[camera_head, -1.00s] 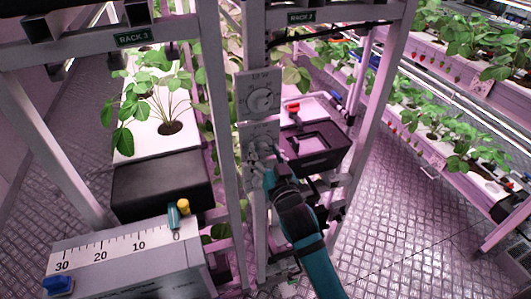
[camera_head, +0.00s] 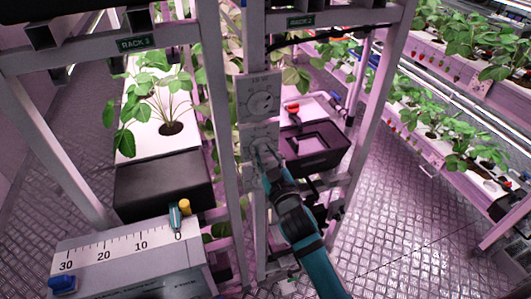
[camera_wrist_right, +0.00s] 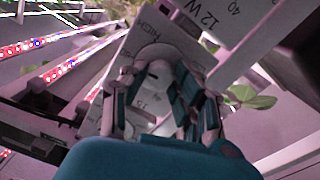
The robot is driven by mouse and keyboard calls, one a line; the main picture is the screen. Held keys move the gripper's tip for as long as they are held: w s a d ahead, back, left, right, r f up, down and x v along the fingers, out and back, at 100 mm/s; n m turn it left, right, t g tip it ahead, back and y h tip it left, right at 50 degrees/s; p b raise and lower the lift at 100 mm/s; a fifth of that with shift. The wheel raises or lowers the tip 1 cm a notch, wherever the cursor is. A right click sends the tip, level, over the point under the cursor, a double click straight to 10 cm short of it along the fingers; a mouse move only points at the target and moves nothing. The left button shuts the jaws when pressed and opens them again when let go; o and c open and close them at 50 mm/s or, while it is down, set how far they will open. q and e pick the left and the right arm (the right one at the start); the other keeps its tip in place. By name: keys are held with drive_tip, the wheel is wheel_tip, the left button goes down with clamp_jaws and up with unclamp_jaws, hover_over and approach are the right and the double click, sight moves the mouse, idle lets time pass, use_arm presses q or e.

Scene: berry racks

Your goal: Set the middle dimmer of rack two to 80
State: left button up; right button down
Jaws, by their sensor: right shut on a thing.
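Rack two's post, under the RACK 2 sign (camera_head: 300,22), carries stacked dimmer panels. The upper dimmer (camera_head: 260,102) has a round knob and is uncovered. The middle dimmer (camera_head: 255,133) sits just below it, its knob mostly hidden by my right gripper (camera_head: 262,150). In the right wrist view the gripper's two fingers (camera_wrist_right: 160,98) are on either side of a pale round knob (camera_wrist_right: 157,76), shut on it. The panel behind it shows "12 W" and "40". The knob's setting cannot be read. My left gripper is not in view.
A black bin (camera_head: 315,150) stands right of the post. Rack three, with its sign (camera_head: 138,43) and a plant, is on the left. A box with a 0 to 30 scale (camera_head: 120,250) stands at front left. Planted shelves (camera_head: 440,120) line the right; the floor between is clear.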

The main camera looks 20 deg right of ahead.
drive_tip(key=c, duration=1)
unclamp_jaws()
drive_tip(key=shift+s, duration=0.1)
drive_tip(key=shift+s+f, duration=0.1)
drive_tip(key=shift+s, duration=0.25)
drive_tip(key=s, duration=1.1)
drive_tip(key=shift+d, duration=0.1)
